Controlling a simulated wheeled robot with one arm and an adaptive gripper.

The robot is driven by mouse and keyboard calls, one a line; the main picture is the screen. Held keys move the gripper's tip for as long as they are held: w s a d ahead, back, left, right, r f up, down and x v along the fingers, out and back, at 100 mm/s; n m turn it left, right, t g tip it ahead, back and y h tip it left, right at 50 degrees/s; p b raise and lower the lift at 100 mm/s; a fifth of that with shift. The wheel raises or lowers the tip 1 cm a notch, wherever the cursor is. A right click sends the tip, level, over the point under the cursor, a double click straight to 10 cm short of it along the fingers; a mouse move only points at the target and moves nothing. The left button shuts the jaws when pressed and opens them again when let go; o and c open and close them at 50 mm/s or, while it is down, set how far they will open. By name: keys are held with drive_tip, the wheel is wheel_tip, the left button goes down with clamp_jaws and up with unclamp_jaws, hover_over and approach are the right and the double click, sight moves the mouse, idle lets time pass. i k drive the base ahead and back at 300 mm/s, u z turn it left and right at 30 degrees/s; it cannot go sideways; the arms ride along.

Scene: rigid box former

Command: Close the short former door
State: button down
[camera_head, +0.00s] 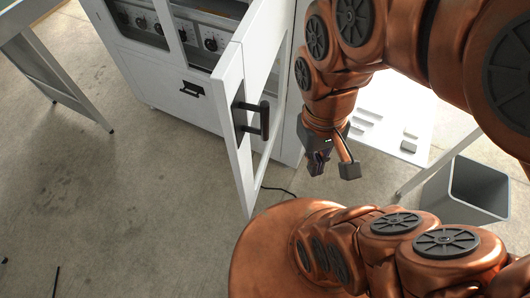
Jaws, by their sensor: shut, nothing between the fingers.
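The white former door (234,138) stands open, swung out from the white box former (155,70) toward me. It has a framed window and a black bar handle (263,120) near its near edge. My gripper (333,166) is to the right of the door in the picture, apart from the handle and pointing down. It is shut and empty. The hinge side of the door is not clear, and part of the former behind the door is hidden by my arm.
Windows and control knobs (211,44) show on the former's front. A grey bin (467,188) stands at the right near a white table (400,120). A metal table (50,65) is at the far left. A black cable lies on the floor behind the door.

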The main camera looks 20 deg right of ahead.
sight(237, 81)
drive_tip(key=k, duration=0.4)
drive_tip(key=z, duration=2)
drive_tip(key=k, duration=0.7)
drive_tip(key=u, duration=1.7)
